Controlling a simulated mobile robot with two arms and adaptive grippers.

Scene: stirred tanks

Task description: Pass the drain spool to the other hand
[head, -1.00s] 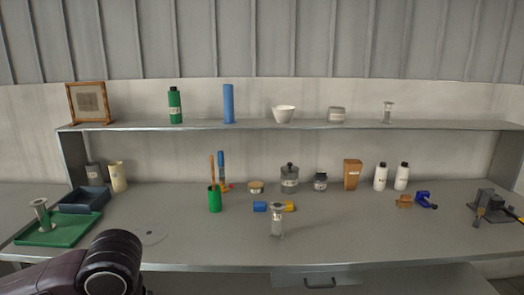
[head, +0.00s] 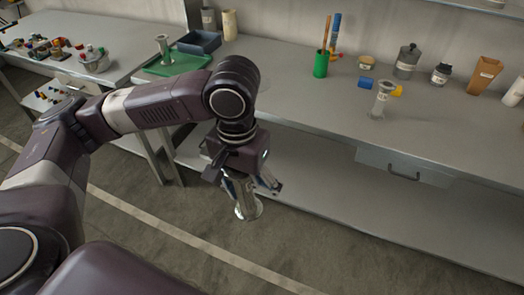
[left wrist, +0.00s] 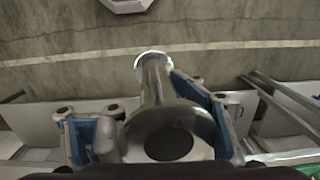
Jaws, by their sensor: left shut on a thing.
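The drain spool (head: 246,207) is a shiny metal tube with a round flange at its end. My left gripper (head: 245,184) is shut on it and holds it in the air in front of the bench, above the floor, with the lower flange pointing down. In the left wrist view the spool (left wrist: 156,85) lies between the blue-padded fingers of the gripper (left wrist: 150,125), its near flange with a dark round centre facing the camera. My right gripper is not in view.
The bench (head: 310,110) runs behind the held spool. On it are a similar spool (head: 380,98), a green cup (head: 320,65), a green tray (head: 180,68) with another spool, and a blue-grey bin (head: 199,42). Below the bench front is a drawer (head: 400,168). Open floor lies in front.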

